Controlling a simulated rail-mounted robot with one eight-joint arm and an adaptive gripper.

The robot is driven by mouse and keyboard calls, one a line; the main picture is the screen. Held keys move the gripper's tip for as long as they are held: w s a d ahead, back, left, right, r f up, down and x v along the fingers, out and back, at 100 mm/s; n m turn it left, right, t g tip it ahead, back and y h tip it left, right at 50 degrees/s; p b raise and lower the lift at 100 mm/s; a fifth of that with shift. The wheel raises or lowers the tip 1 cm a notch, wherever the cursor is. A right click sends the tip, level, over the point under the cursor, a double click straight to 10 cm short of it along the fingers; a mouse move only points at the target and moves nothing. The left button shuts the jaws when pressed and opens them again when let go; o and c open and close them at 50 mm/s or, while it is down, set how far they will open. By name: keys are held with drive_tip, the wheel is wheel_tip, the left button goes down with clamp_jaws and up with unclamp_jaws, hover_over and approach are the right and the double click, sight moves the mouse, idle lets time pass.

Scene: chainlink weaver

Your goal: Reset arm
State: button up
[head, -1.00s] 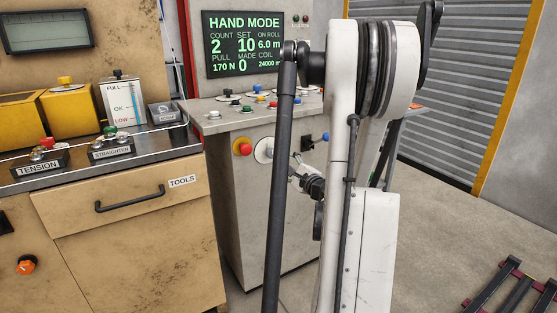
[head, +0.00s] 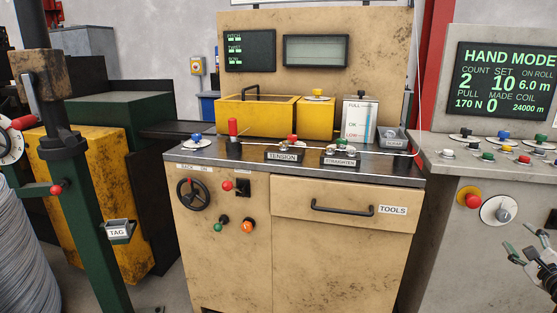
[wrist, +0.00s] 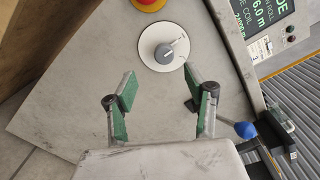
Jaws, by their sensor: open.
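My gripper (wrist: 158,92) is open and empty in the wrist view, its two green-padded fingers spread apart. It faces the grey console front, with the rotary knob (wrist: 164,52) on its white dial just beyond and between the fingertips. No contact with the knob shows. In the head view my gripper (head: 522,251) is at the right edge, in front of the grey console and below the same rotary knob (head: 499,210). Most of my arm is outside the head view.
A red stop button (head: 472,200) sits left of the knob. A blue-tipped lever (wrist: 245,130) is close to the right finger in the wrist view. The tan cabinet (head: 330,240) with a shut TOOLS drawer stands left. A wire coil (head: 22,250) is far left.

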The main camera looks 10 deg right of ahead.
drive_tip(key=w+a+r+n+g+y, duration=0.1)
drive_tip(key=w+a+r+n+y, duration=0.25)
drive_tip(key=a, duration=0.55)
drive_tip(key=w+a+n+g+y, duration=0.1)
drive_tip(key=w+a+n+y, duration=0.1)
drive_tip(key=w+a+n, duration=0.45)
drive_tip(key=w+a+r+n+g+y+p, duration=0.1)
drive_tip(key=a+n, duration=0.2)
drive_tip(key=a, duration=0.6)
drive_tip(key=w+a+n+g+y, duration=0.1)
drive_tip(key=a+n+g+y, duration=0.15)
drive_tip(key=a, duration=0.65)
drive_tip(key=s+a+n+g, duration=0.1)
drive_tip(key=s+a+n, duration=0.35)
drive_tip(key=a, duration=0.45)
drive_tip(key=s+a+f+n+g+h+b, duration=0.1)
drive_tip(key=s+a+f+n+g, duration=0.25)
drive_tip(key=s+a+n, duration=0.85)
wheel_tip(320, 180, up, 17)
drive_tip(key=s+m+t+p, duration=0.1)
drive_tip(key=m+p, duration=0.2)
drive_tip(key=p, duration=1.3)
drive_tip(key=shift+s+d+p, duration=0.2)
drive_tip(key=shift+d+p, duration=0.15)
